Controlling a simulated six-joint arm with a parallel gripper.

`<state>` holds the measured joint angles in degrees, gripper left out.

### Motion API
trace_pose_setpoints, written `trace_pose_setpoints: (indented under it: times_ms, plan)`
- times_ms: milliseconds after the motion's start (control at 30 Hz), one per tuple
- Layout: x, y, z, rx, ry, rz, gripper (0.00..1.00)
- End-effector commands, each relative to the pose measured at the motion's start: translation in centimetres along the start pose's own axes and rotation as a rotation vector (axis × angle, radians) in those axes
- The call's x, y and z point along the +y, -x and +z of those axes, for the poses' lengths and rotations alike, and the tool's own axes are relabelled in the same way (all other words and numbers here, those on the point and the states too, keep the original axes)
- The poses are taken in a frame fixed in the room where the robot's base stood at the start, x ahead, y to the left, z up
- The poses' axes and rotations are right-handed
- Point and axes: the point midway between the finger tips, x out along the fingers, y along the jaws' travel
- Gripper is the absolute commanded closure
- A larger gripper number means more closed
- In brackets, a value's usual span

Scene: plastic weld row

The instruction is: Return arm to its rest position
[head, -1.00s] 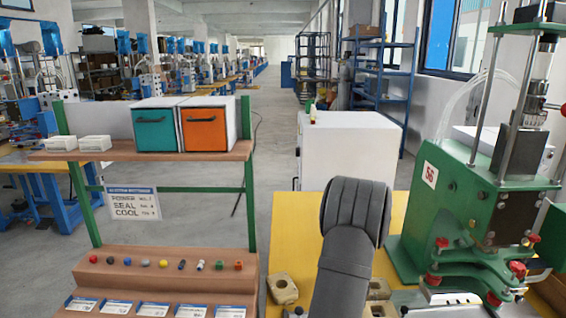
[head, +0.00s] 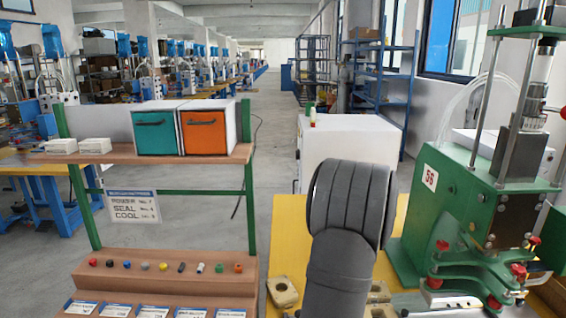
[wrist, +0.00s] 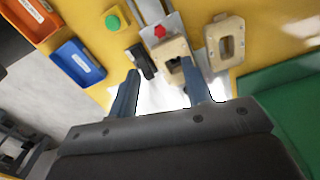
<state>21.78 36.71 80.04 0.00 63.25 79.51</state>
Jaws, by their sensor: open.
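My gripper (wrist: 160,70) shows in the wrist view with its two dark blue-grey fingers spread apart, open, with nothing held between them. Past the fingertips lie a small black part (wrist: 144,62) and a tan block (wrist: 177,60) with a red knob near it; I cannot tell how far below they are. In the head view my dark grey arm link stands over the yellow table (head: 262,240), and my gripper is hidden.
The green press (head: 460,205) stands close on the right. Tan blocks (head: 282,292) lie around my arm's base. On the left is a wooden rack (head: 165,270) with a row of small coloured knobs. The wrist view shows blue (wrist: 77,62) and orange (wrist: 28,18) bins.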

Motion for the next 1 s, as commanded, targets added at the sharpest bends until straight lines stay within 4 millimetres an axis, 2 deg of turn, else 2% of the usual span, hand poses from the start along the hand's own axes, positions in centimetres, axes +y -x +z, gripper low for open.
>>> trace_pose_setpoints:
  times_ms: [133, 200, 1000]
  plan:
    - [0.0, 3.2, 0.0, 0.001, 0.000, -0.004, 0.55]
    - [0.1, 0.9, 0.0, -0.001, 0.000, 0.006, 0.55]
    - [0.1, -15.2, 0.0, -0.001, 0.013, 0.004, 0.55]
